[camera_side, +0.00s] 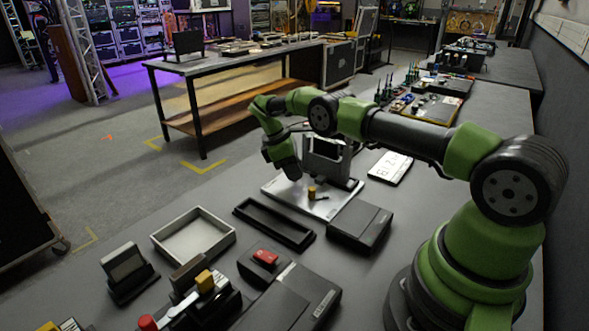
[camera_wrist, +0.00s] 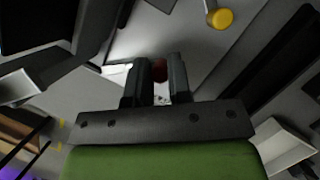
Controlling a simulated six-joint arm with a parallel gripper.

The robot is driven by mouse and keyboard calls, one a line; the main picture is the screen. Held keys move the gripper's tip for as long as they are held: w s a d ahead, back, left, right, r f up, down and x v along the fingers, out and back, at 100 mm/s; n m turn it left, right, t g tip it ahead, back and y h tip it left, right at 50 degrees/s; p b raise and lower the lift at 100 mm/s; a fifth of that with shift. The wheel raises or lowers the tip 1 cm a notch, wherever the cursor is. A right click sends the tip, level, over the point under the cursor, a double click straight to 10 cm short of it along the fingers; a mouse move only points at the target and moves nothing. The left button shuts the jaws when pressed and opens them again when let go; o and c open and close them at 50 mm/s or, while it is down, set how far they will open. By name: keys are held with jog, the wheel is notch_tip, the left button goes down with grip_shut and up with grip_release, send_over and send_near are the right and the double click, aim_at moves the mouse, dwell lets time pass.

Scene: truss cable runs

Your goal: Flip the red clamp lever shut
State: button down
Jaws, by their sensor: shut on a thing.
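The red clamp lever shows as a dark red tip (camera_wrist: 159,70) between the two fingers in the wrist view. My gripper (camera_wrist: 158,82) is shut on it, with a finger against each side. In the side view my gripper (camera_side: 292,175) points down at the left of a grey metal bracket (camera_side: 325,163), over a light metal plate (camera_side: 335,205). The fingers and the lever are too small or hidden to make out there. Whether the lever is tilted or flat cannot be told. A yellow-topped knob (camera_side: 311,191) stands on the plate, also in the wrist view (camera_wrist: 219,18).
In the side view, a black tray (camera_side: 245,211) and a dark box (camera_side: 360,227) lie in front of the plate. A light tray (camera_side: 162,238), a red button box (camera_side: 265,257) and a red-knobbed handle (camera_side: 148,322) are nearer. A white labelled panel (camera_side: 391,168) lies right of the bracket.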

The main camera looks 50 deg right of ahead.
jog(key=shift+a, duration=0.15)
dwell(0.5)
jog(key=c, duration=1.3)
grip_release()
jog(key=shift+c, duration=0.2)
notch_tip(320, 180, up, 10)
